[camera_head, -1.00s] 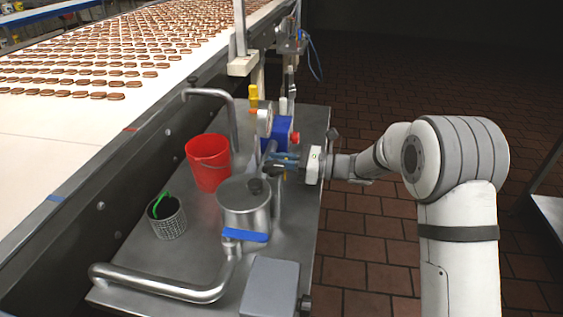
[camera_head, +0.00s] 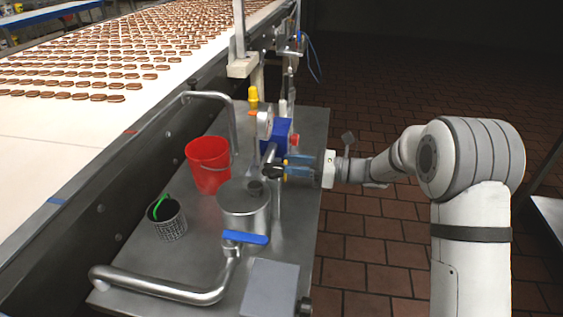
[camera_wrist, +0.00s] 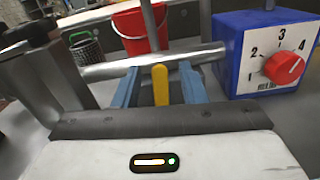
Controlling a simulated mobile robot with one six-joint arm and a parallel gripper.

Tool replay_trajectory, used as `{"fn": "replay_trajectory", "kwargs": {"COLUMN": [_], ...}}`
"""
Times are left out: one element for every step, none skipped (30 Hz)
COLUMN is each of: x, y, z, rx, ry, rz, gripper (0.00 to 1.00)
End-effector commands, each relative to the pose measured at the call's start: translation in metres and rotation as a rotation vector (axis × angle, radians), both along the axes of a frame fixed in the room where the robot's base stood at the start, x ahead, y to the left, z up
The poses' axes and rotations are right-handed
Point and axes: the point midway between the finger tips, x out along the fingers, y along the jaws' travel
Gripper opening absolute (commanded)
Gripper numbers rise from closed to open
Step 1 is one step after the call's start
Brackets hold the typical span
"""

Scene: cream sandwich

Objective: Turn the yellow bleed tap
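The yellow bleed tap (camera_wrist: 160,86) shows in the wrist view as an upright yellow lever in front of a horizontal steel pipe (camera_wrist: 150,66). My gripper (camera_wrist: 159,88) has its blue fingers apart, one on each side of the lever, with gaps showing on both sides. In the head view my gripper (camera_head: 290,166) reaches in from the right, below the blue dial box. Only a little yellow (camera_head: 285,163) shows near its fingertips there, and most of the tap is hidden.
A blue box (camera_wrist: 245,60) with a red dial (camera_wrist: 284,67) stands close on the right. A steel pot (camera_head: 245,212), red bucket (camera_head: 208,165) and mesh basket (camera_head: 169,220) stand on the metal table (camera_head: 195,245). A conveyor (camera_head: 60,135) with biscuits runs along the left.

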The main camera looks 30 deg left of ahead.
Motion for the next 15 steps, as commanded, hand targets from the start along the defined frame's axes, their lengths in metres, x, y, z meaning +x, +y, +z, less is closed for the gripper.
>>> {"fn": "replay_trajectory", "kwargs": {"x": [0.004,0.005,0.007,0.008,0.009,0.011,0.011,0.012,0.012,0.012,0.012,0.012,0.012,0.012,0.012], "y": [-0.009,-0.014,-0.020,-0.023,-0.026,-0.030,-0.033,-0.034,-0.036,-0.037,-0.037,-0.037,-0.037,-0.037,-0.037], "z": [0.001,0.001,0.000,0.000,0.000,0.000,0.000,0.000,0.000,0.000,-0.001,-0.001,-0.001,-0.001,-0.001], "rx": [-0.001,-0.001,-0.001,0.000,0.000,-0.001,-0.001,0.000,0.000,0.000,0.000,0.000,0.000,0.000,0.000], "ry": [0.001,0.001,0.001,0.001,0.001,0.001,0.001,0.001,0.001,0.001,0.001,0.001,0.001,0.001,0.001], "rz": [-0.004,-0.004,-0.003,-0.002,-0.002,-0.003,-0.003,-0.002,-0.001,-0.001,0.000,0.000,0.000,0.000,0.000], "gripper": [0.38,0.38,0.38,0.38,0.38,0.38,0.38,0.38,0.38,0.38,0.38,0.38,0.38,0.38,0.38]}}
